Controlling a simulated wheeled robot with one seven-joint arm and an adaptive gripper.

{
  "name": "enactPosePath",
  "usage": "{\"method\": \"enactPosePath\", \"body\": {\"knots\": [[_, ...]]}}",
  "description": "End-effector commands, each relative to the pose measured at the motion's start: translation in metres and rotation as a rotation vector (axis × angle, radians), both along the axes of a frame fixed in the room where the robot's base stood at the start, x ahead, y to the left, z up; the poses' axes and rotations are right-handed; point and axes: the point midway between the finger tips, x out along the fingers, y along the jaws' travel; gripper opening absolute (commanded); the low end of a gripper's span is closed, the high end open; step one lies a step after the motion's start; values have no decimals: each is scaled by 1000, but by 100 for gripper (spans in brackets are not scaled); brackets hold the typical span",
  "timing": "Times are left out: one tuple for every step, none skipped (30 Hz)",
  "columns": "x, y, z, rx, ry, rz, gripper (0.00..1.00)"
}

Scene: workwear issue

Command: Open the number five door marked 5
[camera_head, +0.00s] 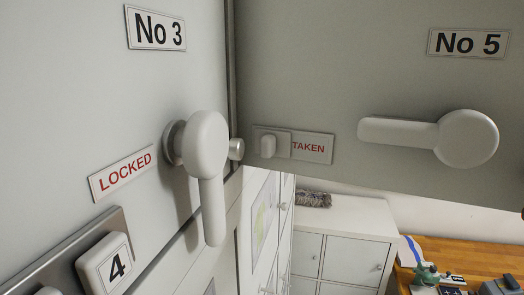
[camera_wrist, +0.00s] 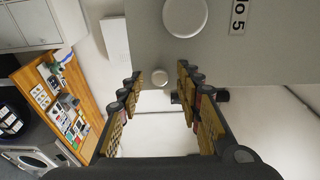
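The grey No 5 door (camera_head: 380,100) fills the upper right of the head view. Its black-on-white No 5 plate (camera_head: 467,43) is above a white lever handle (camera_head: 466,138), whose arm lies level, pointing left. In the wrist view the door (camera_wrist: 270,55) is at the top, with its plate (camera_wrist: 238,14) and a large round white hub (camera_wrist: 185,15). My gripper (camera_wrist: 160,73) is open, its two padded fingers apart. A small round white knob (camera_wrist: 161,77) shows between the fingertips near the door's edge; I cannot tell whether they touch it. My gripper is outside the head view.
The No 3 door (camera_head: 60,60) stands close at left, its handle (camera_head: 207,150) hanging down beside a LOCKED plate (camera_head: 122,173). A TAKEN plate (camera_head: 311,147) is on the No 5 door. White cabinets (camera_head: 345,258) and a wooden worktop (camera_head: 460,250) lie beyond, below the door's lower edge.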

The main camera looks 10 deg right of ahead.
Motion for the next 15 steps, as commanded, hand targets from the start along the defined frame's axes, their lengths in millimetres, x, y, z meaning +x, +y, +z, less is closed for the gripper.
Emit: {"method": "enactPosePath", "body": {"knots": [[0,0,0,1,1,0,35],[0,0,0,1,1,0,35],[0,0,0,1,1,0,35],[0,0,0,1,1,0,35],[0,0,0,1,1,0,35],[0,0,-1,1,1,0,35],[-1,1,0,1,1,0,35],[-2,2,0,1,1,1,35],[-5,3,0,1,1,1,35],[-7,5,0,0,0,2,35],[-10,7,0,-1,-1,2,35],[-16,10,0,-1,-2,1,35],[-20,13,0,-2,-1,1,35],[-25,16,0,-2,-2,1,35],[-32,21,1,-3,-3,2,35]]}}
